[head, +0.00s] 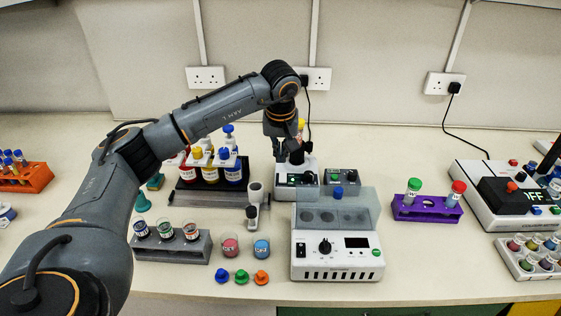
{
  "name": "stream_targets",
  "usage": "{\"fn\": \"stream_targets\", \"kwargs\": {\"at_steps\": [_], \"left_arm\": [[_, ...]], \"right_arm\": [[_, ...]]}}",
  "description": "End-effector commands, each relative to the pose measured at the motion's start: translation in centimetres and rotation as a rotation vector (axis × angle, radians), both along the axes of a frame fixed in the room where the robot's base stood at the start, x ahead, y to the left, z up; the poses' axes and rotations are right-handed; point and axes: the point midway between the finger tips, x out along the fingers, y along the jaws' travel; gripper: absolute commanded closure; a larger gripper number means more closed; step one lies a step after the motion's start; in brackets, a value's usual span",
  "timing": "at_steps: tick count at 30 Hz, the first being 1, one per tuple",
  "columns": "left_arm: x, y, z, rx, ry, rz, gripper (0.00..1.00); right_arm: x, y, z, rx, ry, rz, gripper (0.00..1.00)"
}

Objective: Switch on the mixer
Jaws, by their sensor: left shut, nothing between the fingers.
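A small white device (311,165) with a dark front panel stands at the middle of the bench, behind a larger white unit; it looks like the mixer. The panel has a small lit green mark, too small to read. My left gripper (294,152) points down right over this device's top, shut and with nothing between its fingers. I cannot tell whether the fingertips touch it. The gripper hides part of the device's top. My right gripper is not in view.
The white unit (336,262) with a knob and clear lid stands in front. Bottles in a black rack (205,200) stand left; a purple tube rack (427,208) stands right. A device with an OFF display (541,195) is far right. Bench front right of centre is clear.

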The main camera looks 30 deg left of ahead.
Motion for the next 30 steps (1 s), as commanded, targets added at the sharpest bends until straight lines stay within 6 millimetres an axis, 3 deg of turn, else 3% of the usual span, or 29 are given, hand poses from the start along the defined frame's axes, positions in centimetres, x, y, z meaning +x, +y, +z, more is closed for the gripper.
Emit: {"fn": "stream_targets", "kwargs": {"at_steps": [3, 10, 30], "left_arm": [[-0.9, -0.7, 2.2, -0.001, -0.007, -0.003, 1.0], [-2.1, -1.4, 4.9, -0.001, -0.003, -0.002, 1.0], [-2.4, -1.6, 5.4, -0.001, -0.002, -0.001, 1.0]], "right_arm": [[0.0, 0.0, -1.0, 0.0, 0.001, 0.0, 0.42], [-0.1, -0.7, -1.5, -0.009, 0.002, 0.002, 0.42], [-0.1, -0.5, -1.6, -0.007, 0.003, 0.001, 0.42]]}}
